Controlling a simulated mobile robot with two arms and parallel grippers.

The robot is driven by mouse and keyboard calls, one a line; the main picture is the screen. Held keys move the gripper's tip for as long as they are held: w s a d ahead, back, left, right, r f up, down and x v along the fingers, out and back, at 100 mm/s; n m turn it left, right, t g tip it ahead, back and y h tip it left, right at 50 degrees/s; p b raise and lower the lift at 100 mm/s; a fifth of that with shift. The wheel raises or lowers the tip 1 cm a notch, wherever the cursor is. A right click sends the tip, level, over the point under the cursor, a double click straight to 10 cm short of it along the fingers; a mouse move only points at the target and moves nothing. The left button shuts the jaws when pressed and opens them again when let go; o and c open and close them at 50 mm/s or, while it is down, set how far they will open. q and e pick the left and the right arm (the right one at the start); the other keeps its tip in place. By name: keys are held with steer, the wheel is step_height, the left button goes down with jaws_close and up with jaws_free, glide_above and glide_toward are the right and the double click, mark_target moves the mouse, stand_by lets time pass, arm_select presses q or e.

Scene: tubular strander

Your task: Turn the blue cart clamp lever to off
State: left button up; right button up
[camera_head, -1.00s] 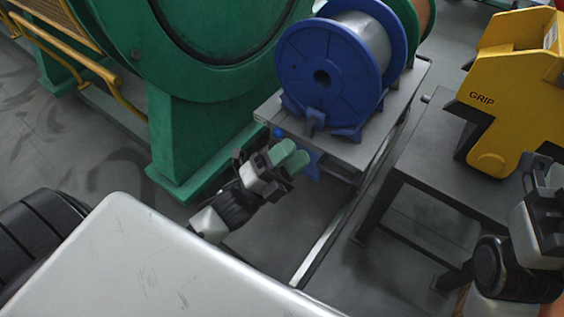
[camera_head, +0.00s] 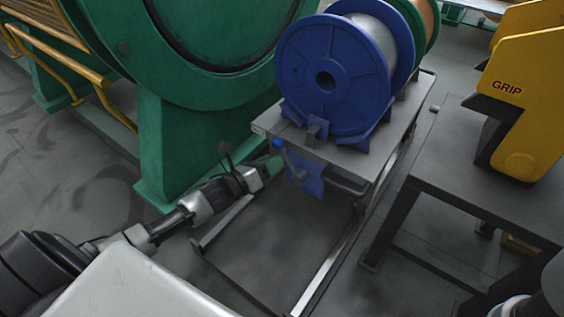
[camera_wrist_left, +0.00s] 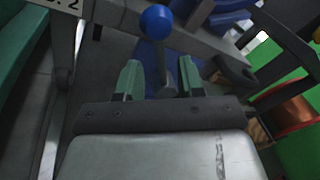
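The clamp lever (camera_head: 290,160) is on the front of the cart (camera_head: 365,158), below the blue reel. It has a blue ball knob (camera_head: 278,143) and a grey shaft, and stands in front of a blue plate (camera_head: 312,180). The knob also shows in the left wrist view (camera_wrist_left: 156,21), with the shaft running down from it. My left gripper (camera_head: 275,164) is just left of the lever. In the left wrist view its green fingertips (camera_wrist_left: 160,80) are apart, with the lower shaft showing between them. I cannot tell whether they touch it. My right gripper is out of view.
A blue reel (camera_head: 330,78) stands on the cart. The green machine (camera_head: 190,140) is to the left. A dark table (camera_head: 465,165) with a yellow GRIP part (camera_head: 525,110) is to the right.

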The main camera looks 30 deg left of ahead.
arm_select(q)
steer(key=shift+b+x, duration=0.8)
steer(key=shift+x, duration=1.2)
jaws_close()
